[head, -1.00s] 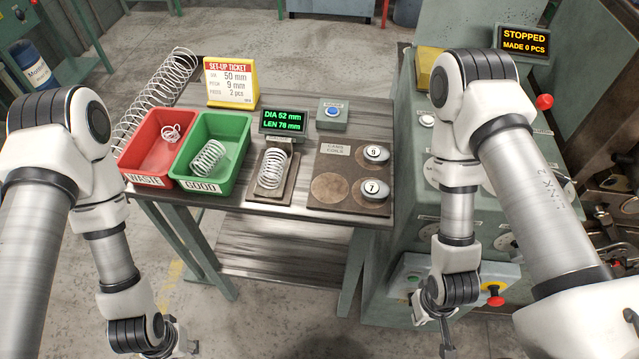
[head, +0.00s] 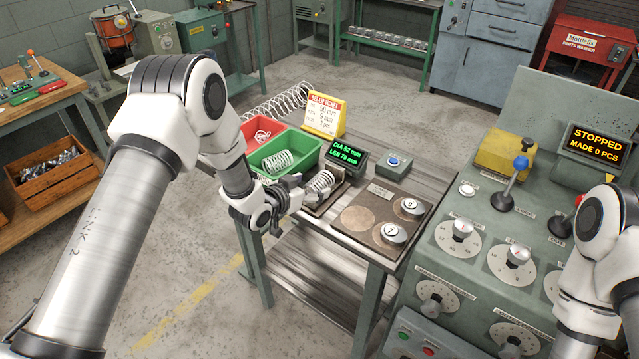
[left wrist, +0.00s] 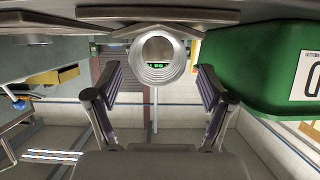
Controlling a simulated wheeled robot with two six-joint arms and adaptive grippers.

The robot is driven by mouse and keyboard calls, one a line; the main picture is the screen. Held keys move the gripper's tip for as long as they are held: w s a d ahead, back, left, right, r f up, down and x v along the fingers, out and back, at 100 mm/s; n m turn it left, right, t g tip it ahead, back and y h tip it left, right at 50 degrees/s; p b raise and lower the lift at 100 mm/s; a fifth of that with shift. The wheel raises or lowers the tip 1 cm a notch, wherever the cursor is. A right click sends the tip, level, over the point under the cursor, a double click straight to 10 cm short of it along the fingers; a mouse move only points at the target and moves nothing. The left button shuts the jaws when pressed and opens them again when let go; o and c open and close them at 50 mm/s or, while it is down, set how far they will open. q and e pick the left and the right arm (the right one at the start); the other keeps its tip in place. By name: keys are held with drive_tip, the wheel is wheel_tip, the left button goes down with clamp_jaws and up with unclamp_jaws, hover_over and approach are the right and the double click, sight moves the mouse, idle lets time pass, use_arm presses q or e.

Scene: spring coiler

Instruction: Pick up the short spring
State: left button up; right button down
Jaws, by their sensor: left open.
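A short silver spring (head: 322,182) lies on the measuring stand in front of a display (head: 345,160) reading DIA 52 mm, LEN 78 mm. My left gripper (head: 292,190) is just left of this spring, open, with its fingers pointing at it. In the left wrist view the spring (left wrist: 158,68) shows end-on, ahead between the open fingers of the left gripper (left wrist: 158,88). I cannot tell whether they touch it. Another spring (head: 277,161) lies in the green GOOD bin (head: 308,147). My right gripper is out of view.
The red WASTE bin (head: 242,137) holds a small tangled coil (head: 261,136). A yellow set-up ticket (head: 324,115) stands behind the bins. A blue button box (head: 393,166) and a cam board (head: 358,218) with two round cams are on the right. The coiler machine (head: 470,215) stands beyond.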

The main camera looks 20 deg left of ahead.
sight(313, 183)
use_arm(q)
drive_tip(key=p+x, duration=0.1)
drive_tip(key=x, duration=0.2)
drive_tip(key=shift+d, duration=0.2)
drive_tip(key=shift+w+f, duration=0.3)
drive_tip(key=shift+w, duration=0.05)
drive_tip(key=c, duration=1.3)
drive_tip(key=shift+c, duration=0.2)
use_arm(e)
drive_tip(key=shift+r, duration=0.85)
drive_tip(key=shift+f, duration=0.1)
